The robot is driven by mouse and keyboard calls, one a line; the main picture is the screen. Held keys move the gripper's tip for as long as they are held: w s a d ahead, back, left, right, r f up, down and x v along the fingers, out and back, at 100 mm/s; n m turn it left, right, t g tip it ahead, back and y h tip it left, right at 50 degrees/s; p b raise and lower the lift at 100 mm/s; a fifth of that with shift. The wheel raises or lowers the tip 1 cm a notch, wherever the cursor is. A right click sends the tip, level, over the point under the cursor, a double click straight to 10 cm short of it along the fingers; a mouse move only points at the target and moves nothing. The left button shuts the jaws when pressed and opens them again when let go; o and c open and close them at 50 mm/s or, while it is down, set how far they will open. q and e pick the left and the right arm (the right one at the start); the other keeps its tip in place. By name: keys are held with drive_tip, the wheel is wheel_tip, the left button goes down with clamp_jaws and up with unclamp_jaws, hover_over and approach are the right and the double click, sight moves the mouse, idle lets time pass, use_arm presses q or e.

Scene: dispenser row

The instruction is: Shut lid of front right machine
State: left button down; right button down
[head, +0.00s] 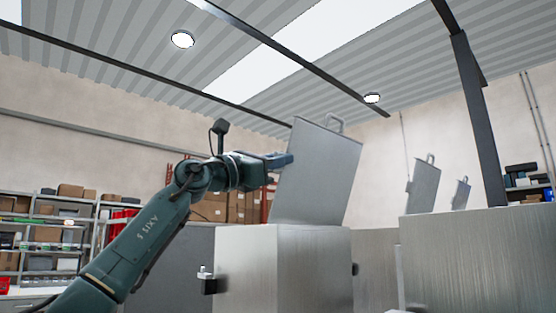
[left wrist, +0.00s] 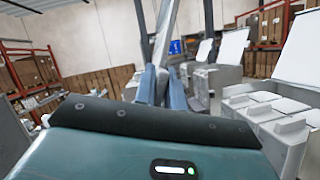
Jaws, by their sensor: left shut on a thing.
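A metal machine (head: 285,265) stands in the middle of the head view with its flat grey lid (head: 318,175) raised, tilted a little from upright. In the left wrist view the fingers (left wrist: 163,88) close around the thin lid edge (left wrist: 164,40). My right gripper is not in view.
Another metal machine (head: 480,255) stands close at right, with two raised lids, a larger one (head: 424,187) and a smaller one (head: 461,194), behind it. A dark post (head: 478,120) rises there. Shelves with boxes (head: 60,225) line the left wall.

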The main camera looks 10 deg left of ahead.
use_arm(q)
drive_tip(key=shift+w+a, duration=0.1)
drive_tip(key=w+a+r+n+t+y, duration=0.1)
drive_tip(key=w+a+n+t+y, duration=0.2)
drive_tip(key=a+n, duration=0.3)
drive_tip(key=shift+w+a+n+t+y, duration=0.35)
drive_tip(key=shift+w+n+y, duration=0.4)
drive_tip(key=shift+n, duration=1.55)
drive_tip(key=shift+a, duration=0.1)
drive_tip(key=c, duration=1.5)
unclamp_jaws()
drive_tip(key=shift+o, duration=0.2)
drive_tip(key=shift+f, duration=0.1)
